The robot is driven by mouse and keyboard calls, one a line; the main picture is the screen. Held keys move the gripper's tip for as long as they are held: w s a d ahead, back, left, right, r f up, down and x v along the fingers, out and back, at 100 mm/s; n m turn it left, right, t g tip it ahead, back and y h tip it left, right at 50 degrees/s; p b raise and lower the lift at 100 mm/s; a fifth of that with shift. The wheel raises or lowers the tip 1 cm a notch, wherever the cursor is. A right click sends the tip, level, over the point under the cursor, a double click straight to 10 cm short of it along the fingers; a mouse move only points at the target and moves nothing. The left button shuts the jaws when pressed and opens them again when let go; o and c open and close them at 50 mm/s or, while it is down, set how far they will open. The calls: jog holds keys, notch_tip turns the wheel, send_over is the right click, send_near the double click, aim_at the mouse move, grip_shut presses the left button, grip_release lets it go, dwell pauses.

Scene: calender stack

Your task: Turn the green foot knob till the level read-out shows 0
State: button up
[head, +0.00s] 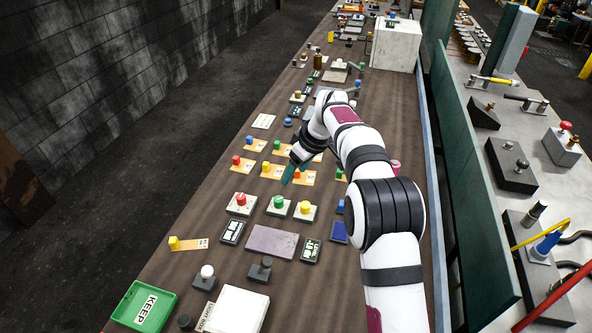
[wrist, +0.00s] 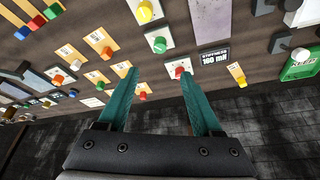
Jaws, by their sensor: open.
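A green knob (head: 278,202) stands on a white plate between a red knob (head: 240,200) and a yellow knob (head: 304,207). The same green knob (wrist: 160,44), red knob (wrist: 180,72) and yellow knob (wrist: 145,12) show in the wrist view. My gripper (head: 289,174) is open and empty, above the bench and a little beyond the green knob in the head view. Its teal fingers (wrist: 159,72) are spread apart, and no knob is held. A dark read-out (wrist: 215,56) in the wrist view appears to say thickness 100. Another dark read-out (head: 310,250) is too small to read.
Several coloured knobs on tan cards (head: 243,164) lie around my gripper. A flat mauve plate (head: 272,242) lies nearer the front. A green KEEP tray (head: 126,303) and a white box (head: 240,308) are at the front left. A green upright panel (head: 470,180) borders the right side.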

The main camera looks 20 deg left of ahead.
jog(key=s+a+f+m+g+y, duration=0.3)
jog(key=s+a+m+y, duration=0.2)
jog(key=s+a+m, duration=0.3)
jog(key=m+t+h, duration=0.1)
jog(key=m+t, duration=1.1)
jog(key=m, duration=2.1)
send_near(279, 200)
jog(key=x, duration=0.9)
jog(key=shift+w+a+f, duration=0.15)
jog(key=shift+w+a, duration=0.05)
jog(key=shift+w, duration=0.05)
jog(key=shift+w+a+f, duration=0.15)
jog(key=shift+w+a, duration=0.15)
jog(key=shift+w, duration=0.05)
jog(key=shift+c, duration=0.4)
